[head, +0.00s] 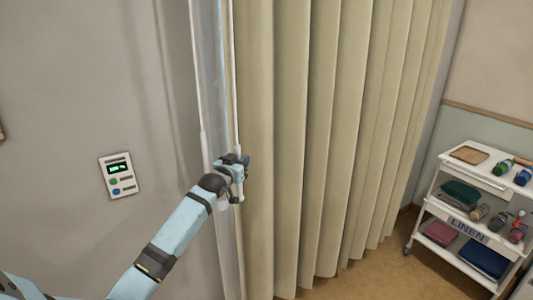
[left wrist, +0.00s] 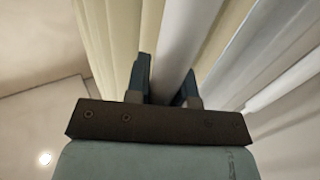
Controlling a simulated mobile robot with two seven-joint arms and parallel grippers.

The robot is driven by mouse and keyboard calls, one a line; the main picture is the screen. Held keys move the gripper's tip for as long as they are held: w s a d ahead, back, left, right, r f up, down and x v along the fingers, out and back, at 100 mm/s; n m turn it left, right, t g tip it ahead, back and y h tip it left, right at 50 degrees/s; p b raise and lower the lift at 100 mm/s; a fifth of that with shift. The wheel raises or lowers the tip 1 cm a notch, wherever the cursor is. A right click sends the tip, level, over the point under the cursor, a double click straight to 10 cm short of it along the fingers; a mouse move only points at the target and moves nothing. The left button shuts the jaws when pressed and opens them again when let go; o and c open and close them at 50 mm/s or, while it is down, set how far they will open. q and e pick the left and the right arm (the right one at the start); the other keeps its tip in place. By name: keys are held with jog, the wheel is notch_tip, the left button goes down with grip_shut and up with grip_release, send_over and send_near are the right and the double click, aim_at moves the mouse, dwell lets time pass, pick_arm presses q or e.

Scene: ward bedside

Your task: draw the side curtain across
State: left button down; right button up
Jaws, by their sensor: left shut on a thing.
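The side curtain (head: 322,140) is beige and hangs in tall folds across the middle of the head view, with its left edge beside a thin white upright rod (head: 235,80). My left gripper (head: 243,163) is at this left edge, shut on the white rod. In the left wrist view, the two dark fingers (left wrist: 165,88) stand on either side of a pale rod (left wrist: 185,45), with the beige curtain (left wrist: 120,30) to its left. The fingertips are partly hidden in the head view. My right gripper is not in view.
A white linen cart (head: 470,205) with folded cloths and several bottles stands at the right, beyond the curtain. A wall panel (head: 121,175) with a green display is on the grey wall at the left. Bare floor (head: 385,275) shows between curtain and cart.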

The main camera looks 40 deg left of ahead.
pick_arm(q)
jog(key=s+a+p, duration=0.1)
jog(key=s+a, duration=0.2)
jog(key=s, duration=0.5)
jog(key=shift+a, duration=0.2)
jog(key=shift+f, duration=0.1)
jog(key=c, duration=1.2)
grip_release()
jog(key=shift+s, duration=0.1)
jog(key=shift+o, duration=1)
jog(key=shift+s+a, duration=0.1)
jog(key=shift+s, duration=0.05)
